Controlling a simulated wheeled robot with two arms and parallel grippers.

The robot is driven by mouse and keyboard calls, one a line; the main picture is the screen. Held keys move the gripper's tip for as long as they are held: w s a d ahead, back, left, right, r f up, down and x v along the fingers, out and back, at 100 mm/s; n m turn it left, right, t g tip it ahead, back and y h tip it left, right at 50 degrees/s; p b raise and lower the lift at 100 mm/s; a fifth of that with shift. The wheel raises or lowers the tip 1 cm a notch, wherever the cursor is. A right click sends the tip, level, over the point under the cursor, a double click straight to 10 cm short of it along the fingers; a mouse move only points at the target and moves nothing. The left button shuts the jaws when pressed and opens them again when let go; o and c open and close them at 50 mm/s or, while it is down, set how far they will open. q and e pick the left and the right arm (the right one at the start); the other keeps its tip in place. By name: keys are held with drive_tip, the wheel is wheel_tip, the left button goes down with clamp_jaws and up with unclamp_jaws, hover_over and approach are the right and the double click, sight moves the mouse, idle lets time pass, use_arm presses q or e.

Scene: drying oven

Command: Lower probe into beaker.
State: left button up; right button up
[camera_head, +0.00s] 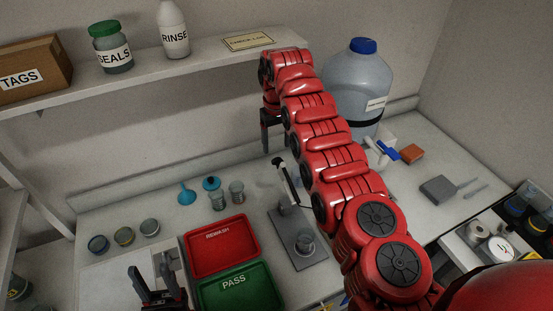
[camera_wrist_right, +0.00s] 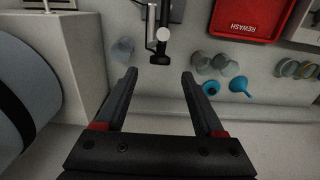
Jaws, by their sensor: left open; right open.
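A probe stand (camera_head: 289,187) with a pale column and dark arm rises from a grey base plate (camera_head: 312,262). A clear beaker (camera_head: 304,243) sits on the plate. The stand's dark arm (camera_wrist_right: 163,40) also shows at the top of the right wrist view; the probe itself is not clearly visible. My right gripper (camera_head: 273,138) is open and empty, above and behind the stand, fingers pointing down. In its wrist view the right gripper (camera_wrist_right: 160,75) frames bare bench just short of the stand. My left gripper (camera_head: 149,268) is open at the bottom left, away from the stand.
A red REWASH tray (camera_head: 222,260) and green PASS tray (camera_head: 265,271) lie left of the stand. Glass jars (camera_head: 219,201) and a blue funnel (camera_head: 186,195) stand behind them. A large carboy (camera_head: 357,85) stands right of my right arm. A shelf (camera_head: 190,66) runs along the wall.

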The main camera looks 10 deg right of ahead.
wheel_tip(320, 180, down, 5)
drive_tip(key=shift+r+p, duration=0.1)
drive_tip(key=shift+p, duration=0.9)
drive_tip(key=shift+f, duration=0.7)
clamp_jaws()
